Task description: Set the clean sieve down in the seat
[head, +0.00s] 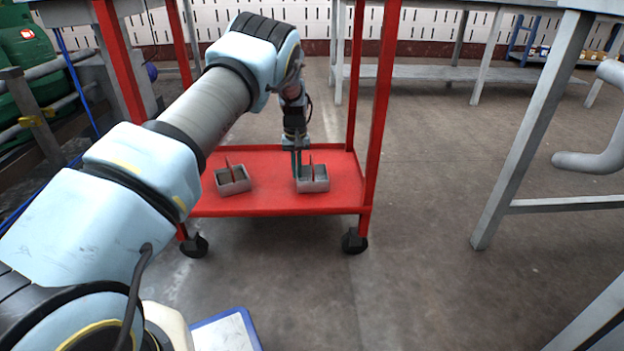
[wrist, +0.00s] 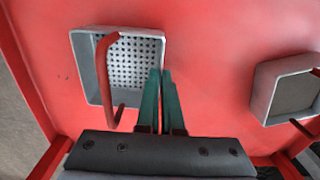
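The clean sieve, a grey square box with a perforated floor (wrist: 130,52) and a red upright handle, sits on the red cart shelf at the left of the wrist view. In the head view it appears to be the right box (head: 316,184). I cannot pick out the seat.
A second grey box (head: 233,187) with a red handle stands to the left on the shelf; in the wrist view its floor looks plain grey (wrist: 296,94). The cart's red posts (head: 376,110) flank the shelf. Grey tables stand to the right, with open floor between.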

